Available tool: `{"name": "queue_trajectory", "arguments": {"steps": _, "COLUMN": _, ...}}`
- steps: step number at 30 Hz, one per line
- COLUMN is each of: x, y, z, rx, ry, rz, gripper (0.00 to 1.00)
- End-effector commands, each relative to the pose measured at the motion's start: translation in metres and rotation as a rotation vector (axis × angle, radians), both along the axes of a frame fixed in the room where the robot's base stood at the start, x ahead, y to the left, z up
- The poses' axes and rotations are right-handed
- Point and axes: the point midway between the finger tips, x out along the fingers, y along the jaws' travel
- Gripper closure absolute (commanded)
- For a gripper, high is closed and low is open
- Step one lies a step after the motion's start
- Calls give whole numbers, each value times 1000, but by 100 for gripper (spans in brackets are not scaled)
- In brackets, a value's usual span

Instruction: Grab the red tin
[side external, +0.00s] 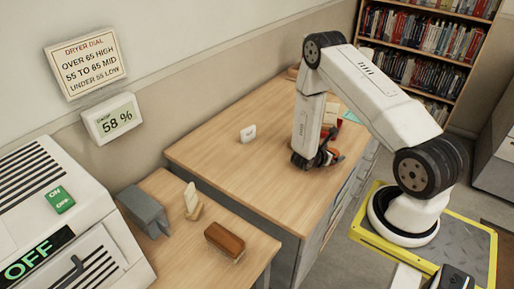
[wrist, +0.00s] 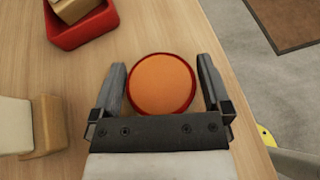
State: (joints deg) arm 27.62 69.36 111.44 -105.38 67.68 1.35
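A round tin (wrist: 160,85) with a red rim and an orange top shows in the wrist view, seen from above on the wooden desk. My gripper (wrist: 161,63) is over it, with one finger on each side. The fingers are open, and a narrow gap shows between each finger and the tin. In the side view my gripper (side external: 312,160) is low over the right part of the desk (side external: 230,170); the arm partly hides what is there, and I cannot clearly make out the tin.
A red tray (wrist: 80,28) holding a wooden block is at the upper left in the wrist view. A pale block with a wooden piece (wrist: 48,125) is at the left. The desk edge is close on the right. A small white object (side external: 248,133) stands on the desk.

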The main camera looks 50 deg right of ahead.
Motion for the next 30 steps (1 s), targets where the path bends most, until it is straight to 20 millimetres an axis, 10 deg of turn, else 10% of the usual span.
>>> {"name": "queue_trajectory", "arguments": {"steps": 7, "x": 0, "y": 0, "z": 0, "rx": -1, "ry": 0, "rz": 0, "gripper": 78}}
{"name": "queue_trajectory", "arguments": {"steps": 30, "x": 1, "y": 0, "z": 34, "rx": -3, "ry": -3, "rz": 1, "gripper": 78}}
